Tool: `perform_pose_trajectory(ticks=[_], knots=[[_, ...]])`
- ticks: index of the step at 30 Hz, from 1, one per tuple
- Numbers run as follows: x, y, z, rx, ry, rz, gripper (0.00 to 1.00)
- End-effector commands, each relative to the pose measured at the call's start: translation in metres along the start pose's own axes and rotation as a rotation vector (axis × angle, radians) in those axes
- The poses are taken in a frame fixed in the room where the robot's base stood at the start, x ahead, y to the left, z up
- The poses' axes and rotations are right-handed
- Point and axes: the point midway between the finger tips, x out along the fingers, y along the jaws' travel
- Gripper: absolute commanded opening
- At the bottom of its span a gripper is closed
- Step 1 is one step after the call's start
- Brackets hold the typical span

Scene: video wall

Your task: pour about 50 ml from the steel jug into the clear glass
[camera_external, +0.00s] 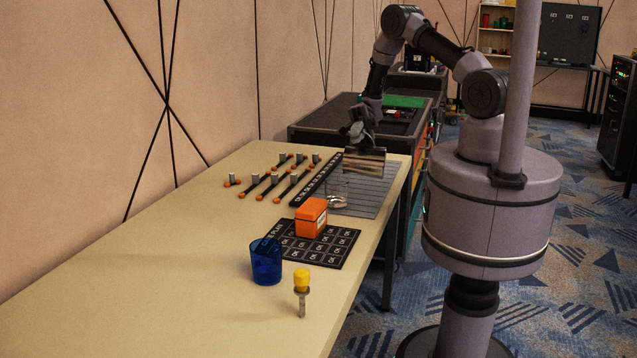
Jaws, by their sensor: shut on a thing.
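The steel jug (365,166) is a shiny metal vessel above the grey mat, near the table's far right edge. My gripper (357,134) reaches down from above and is shut on it. The clear glass (338,193) stands on the grey mat just below and to the left of the jug. The glass is faint, with a pale patch near its bottom. I cannot tell how far the jug is tilted, or whether any liquid is leaving it.
An orange box (311,217) stands on a black printed mat (334,249) nearer the camera. A blue cup (266,262) and a yellow-topped tool (301,290) are in front. Several orange-and-grey pieces (265,184) lie left of a black strip (318,180). The left tabletop is clear.

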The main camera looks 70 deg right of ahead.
Motion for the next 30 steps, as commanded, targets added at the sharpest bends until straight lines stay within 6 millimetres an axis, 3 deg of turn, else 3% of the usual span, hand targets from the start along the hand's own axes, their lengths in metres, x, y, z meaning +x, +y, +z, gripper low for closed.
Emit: perform_pose_trajectory(ticks=[12, 16, 22, 25, 27, 30], knots=[[0.0, 0.002, 0.003, 0.031, 0.0, 0.0, 0.0], [0.0, -0.028, -0.029, -0.217, -0.01, 0.012, 0.0], [0.0, -0.03, -0.041, -0.287, -0.007, 0.012, 0.0], [0.0, -0.041, -0.051, -0.411, -0.01, 0.017, 0.0], [-0.001, -0.038, -0.065, -0.549, -0.014, 0.022, 0.0], [0.0, -0.065, -0.068, -0.706, -0.017, 0.025, 0.0]])
